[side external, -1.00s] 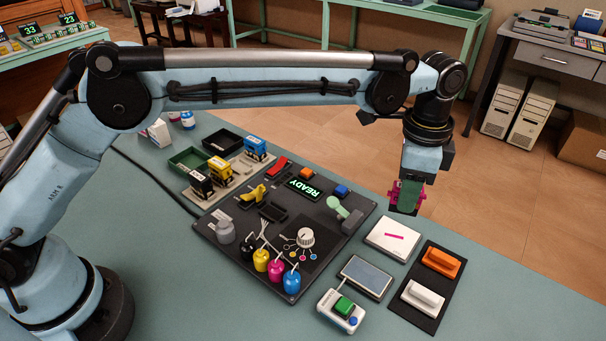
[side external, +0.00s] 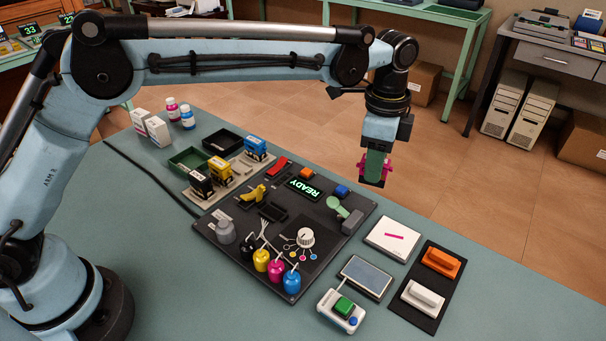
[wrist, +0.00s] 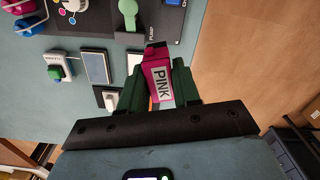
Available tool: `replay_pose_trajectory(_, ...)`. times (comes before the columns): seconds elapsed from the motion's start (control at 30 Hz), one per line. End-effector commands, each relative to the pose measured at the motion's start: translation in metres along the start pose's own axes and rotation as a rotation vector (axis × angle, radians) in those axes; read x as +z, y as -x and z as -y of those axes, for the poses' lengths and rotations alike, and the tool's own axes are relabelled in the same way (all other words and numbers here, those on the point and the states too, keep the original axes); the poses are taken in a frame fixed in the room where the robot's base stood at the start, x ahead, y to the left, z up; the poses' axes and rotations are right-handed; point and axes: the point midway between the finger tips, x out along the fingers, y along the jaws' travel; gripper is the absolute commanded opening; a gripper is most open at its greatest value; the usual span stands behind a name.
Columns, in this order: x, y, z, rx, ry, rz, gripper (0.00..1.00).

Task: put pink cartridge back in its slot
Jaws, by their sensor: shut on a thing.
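The pink cartridge (wrist: 158,76), with a white label reading PINK, is held between the green fingers of my gripper (wrist: 156,70). In the side view the cartridge (side external: 389,168) shows partly behind my gripper (side external: 373,180), in the air beyond the back right of the dark panel. A pale rack (side external: 210,205) at the panel's left back carries a black cartridge (side external: 199,184), a yellow cartridge (side external: 220,170) and a blue cartridge (side external: 256,149). A gap (side external: 240,166) shows between the yellow and blue ones. My gripper is well to the right of the rack.
The dark panel (side external: 290,215) bears a READY display (side external: 304,188), a knob (side external: 305,238), a pale green lever (side external: 338,206) and several ink bottles. A green tray (side external: 187,161) and black tray (side external: 222,139) stand behind the rack. A white pad (side external: 392,238) lies on the right.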

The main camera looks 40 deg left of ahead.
Motion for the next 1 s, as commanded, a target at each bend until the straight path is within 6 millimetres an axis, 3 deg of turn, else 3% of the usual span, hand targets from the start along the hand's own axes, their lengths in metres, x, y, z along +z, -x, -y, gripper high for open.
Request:
replay_pose_trajectory(0.1,0.053,0.0,0.024,0.0,-0.032,0.0,0.1)
replay_pose_trajectory(0.3,0.14,-0.001,0.046,0.001,-0.109,0.0,0.1)
replay_pose_trajectory(0.6,0.261,-0.006,0.044,0.001,-0.223,0.0,0.1)
replay_pose_trajectory(0.8,0.302,-0.009,0.034,0.001,-0.272,0.0,0.1)
replay_pose_trajectory(1.0,0.311,-0.014,0.031,0.001,-0.288,0.0,0.1)
